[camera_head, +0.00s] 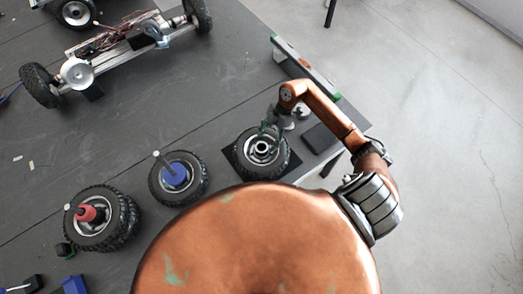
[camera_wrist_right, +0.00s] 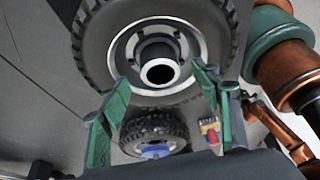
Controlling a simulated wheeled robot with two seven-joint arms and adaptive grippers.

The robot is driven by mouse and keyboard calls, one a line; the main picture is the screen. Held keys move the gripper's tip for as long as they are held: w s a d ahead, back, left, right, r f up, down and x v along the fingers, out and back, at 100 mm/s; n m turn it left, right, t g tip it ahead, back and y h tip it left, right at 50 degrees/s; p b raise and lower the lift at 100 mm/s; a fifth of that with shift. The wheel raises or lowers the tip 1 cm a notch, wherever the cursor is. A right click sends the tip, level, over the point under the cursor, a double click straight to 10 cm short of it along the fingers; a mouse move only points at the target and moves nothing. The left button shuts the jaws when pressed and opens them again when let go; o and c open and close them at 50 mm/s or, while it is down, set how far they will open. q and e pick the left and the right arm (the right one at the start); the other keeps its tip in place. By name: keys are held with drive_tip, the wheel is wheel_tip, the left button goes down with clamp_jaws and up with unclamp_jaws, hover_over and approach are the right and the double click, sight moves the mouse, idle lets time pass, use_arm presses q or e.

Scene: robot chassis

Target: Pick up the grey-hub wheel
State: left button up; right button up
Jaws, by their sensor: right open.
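The grey-hub wheel (camera_head: 282,167) lies flat on a dark square pad on the table, with its hub facing up. In the right wrist view the grey-hub wheel (camera_wrist_right: 95,40) fills the upper part, close ahead. My right gripper (camera_head: 270,127) is at its far edge in the head view and hides part of it. In the wrist view the green fingers of the right gripper (camera_wrist_right: 161,80) are spread, with the hub tube between and just beyond their tips. Nothing is held. My left gripper is not in view.
A blue-hub wheel (camera_head: 175,175) and stacked wheels with a red hub (camera_head: 88,213) lie to the left. A metal chassis (camera_head: 120,50) with wheels stands at the upper left. A dark flat block (camera_head: 320,138) lies right of the gripper, near the table edge. The middle table is clear.

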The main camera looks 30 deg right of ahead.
sight(263, 144)
drive_tip(key=x, duration=0.3)
drive_tip(key=shift+w+a+f+p, duration=0.15)
drive_tip(key=shift+a+f+p, duration=0.05)
drive_tip(key=shift+a+p, duration=0.25)
drive_tip(key=shift+a+f, duration=0.15)
drive_tip(key=shift+f, duration=0.5)
drive_tip(key=shift+c, duration=1.2)
drive_tip(key=c, duration=0.6)
clamp_jaws()
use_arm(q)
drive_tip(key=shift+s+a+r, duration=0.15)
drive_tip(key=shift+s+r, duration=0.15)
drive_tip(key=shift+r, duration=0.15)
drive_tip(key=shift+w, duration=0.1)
